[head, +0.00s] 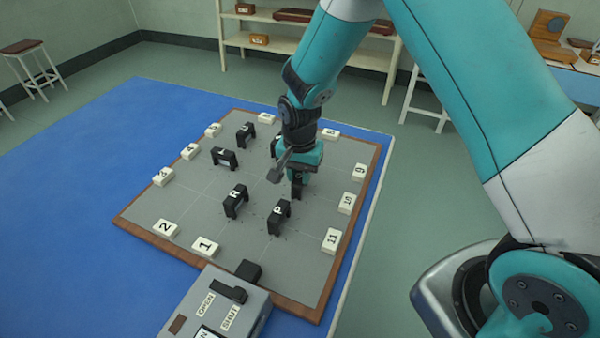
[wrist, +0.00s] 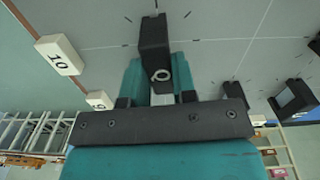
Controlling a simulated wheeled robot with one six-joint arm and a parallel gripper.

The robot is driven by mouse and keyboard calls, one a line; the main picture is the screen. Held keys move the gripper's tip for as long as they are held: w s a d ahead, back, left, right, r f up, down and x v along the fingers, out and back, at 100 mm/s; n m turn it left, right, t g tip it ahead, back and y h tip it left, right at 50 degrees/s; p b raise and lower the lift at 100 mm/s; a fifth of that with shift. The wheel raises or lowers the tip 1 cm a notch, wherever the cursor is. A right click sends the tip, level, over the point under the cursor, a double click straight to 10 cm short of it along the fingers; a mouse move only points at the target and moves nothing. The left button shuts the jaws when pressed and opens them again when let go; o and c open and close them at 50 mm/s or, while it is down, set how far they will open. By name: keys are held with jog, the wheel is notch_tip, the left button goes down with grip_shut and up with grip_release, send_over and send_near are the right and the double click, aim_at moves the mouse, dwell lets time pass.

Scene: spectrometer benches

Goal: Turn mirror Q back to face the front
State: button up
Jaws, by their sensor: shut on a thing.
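My gripper (head: 299,172) is low over the grey board and shut on a black mirror mount, likely mirror Q. Its letter is not readable in either view. In the wrist view the black mount (wrist: 153,42) stands at the tip of my gripper (wrist: 160,82). The arm and gripper hide much of it in the head view, so I cannot tell which way its mirror face points. Mirror P (head: 279,216) stands just in front of it, and mirror R (head: 236,201) to the left.
More black mounts stand behind on the left (head: 224,157) and at the back (head: 246,134); another is partly hidden by my arm. White number blocks, such as 10 (head: 347,203) and 11 (head: 332,241), line the board (head: 300,262). A grey source box (head: 215,305) is at the front.

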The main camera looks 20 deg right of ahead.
aim_at(300, 175)
jog(key=shift+m, duration=0.6)
jog(key=o, duration=0.9)
notch_tip(300, 175, up, 18)
jog(key=shift+f+b, duration=0.25)
jog(key=shift+b, duration=0.35)
jog(key=s+a+r+n+y, duration=0.1)
jog(key=s+r+n, duration=0.1)
jog(key=s+n, duration=0.3)
jog(key=s+a+r+n+y, duration=0.1)
jog(key=s+n, duration=0.4)
jog(key=s, duration=0.6)
jog(key=s+a+r+n+y, duration=0.2)
jog(key=s+n, duration=0.4)
jog(key=s, duration=0.3)
jog(key=shift+a+r, duration=0.15)
jog(key=shift+r, duration=0.6)
